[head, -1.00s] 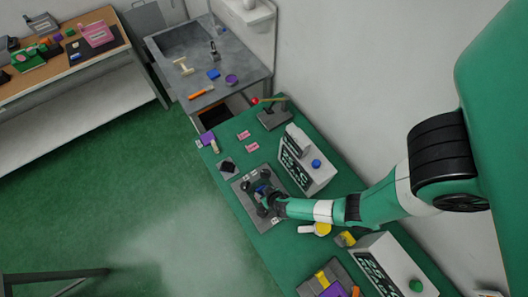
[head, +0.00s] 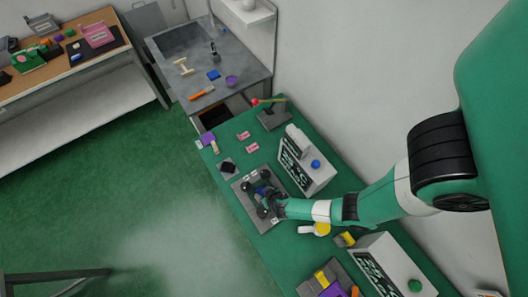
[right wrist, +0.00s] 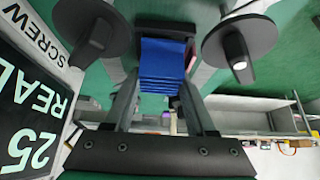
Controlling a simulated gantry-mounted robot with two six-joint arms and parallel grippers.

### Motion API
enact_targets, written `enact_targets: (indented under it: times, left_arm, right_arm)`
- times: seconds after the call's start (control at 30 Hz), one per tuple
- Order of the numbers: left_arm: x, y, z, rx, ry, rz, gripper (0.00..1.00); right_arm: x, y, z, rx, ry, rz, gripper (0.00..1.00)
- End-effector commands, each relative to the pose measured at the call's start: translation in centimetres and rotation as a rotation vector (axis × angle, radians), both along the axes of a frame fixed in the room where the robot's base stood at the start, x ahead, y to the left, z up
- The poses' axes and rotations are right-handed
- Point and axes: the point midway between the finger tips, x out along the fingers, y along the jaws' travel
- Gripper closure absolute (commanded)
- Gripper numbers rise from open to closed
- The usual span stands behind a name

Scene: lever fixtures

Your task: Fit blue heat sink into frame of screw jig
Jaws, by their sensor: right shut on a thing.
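The blue heat sink (right wrist: 163,65) is a finned block between the two fingers of my right gripper (right wrist: 161,92) in the right wrist view. My right gripper (head: 269,199) is shut on it. In the head view the heat sink (head: 262,190) is a small blue patch over the screw jig. The screw jig is a grey plate (head: 242,203) with dark round-topped posts, and my gripper covers part of it. Two posts (right wrist: 235,45) flank the heat sink in the right wrist view. I cannot tell whether the heat sink is seated in the frame. My left gripper is not in view.
A white box with a dark lettered panel (head: 291,165) and blue button stands beside the jig. A dark block (head: 228,166) and pink pieces (head: 243,135) lie farther back on the green bench. Another white box (head: 382,266) stands nearer. A yellow-and-white item (head: 321,229) lies by my arm.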

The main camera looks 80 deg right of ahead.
Motion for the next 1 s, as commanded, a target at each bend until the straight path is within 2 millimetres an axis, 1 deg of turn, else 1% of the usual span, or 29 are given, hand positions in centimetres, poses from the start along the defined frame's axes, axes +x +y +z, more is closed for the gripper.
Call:
enact_targets:
  times: [0.4, 0.43, 0.57, 0.6, 1.0]
  left_arm:
    - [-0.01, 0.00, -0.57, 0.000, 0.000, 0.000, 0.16]
    - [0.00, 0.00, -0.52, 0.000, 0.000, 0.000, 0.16]
    - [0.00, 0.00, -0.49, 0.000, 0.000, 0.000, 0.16]
    - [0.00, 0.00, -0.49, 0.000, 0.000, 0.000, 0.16]
    - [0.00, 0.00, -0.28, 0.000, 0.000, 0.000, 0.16]
  right_arm:
    - [0.00, -0.02, -0.92, -0.001, 0.001, 0.000, 0.93]
    - [0.00, -0.02, -0.86, 0.000, 0.000, 0.001, 0.41]
    - [0.00, -0.01, -0.84, 0.000, 0.000, 0.001, 0.17]
    - [0.00, 0.00, -0.84, 0.000, 0.000, 0.001, 0.10]
    - [-0.07, 0.08, -0.60, 0.000, 0.000, 0.001, 0.09]
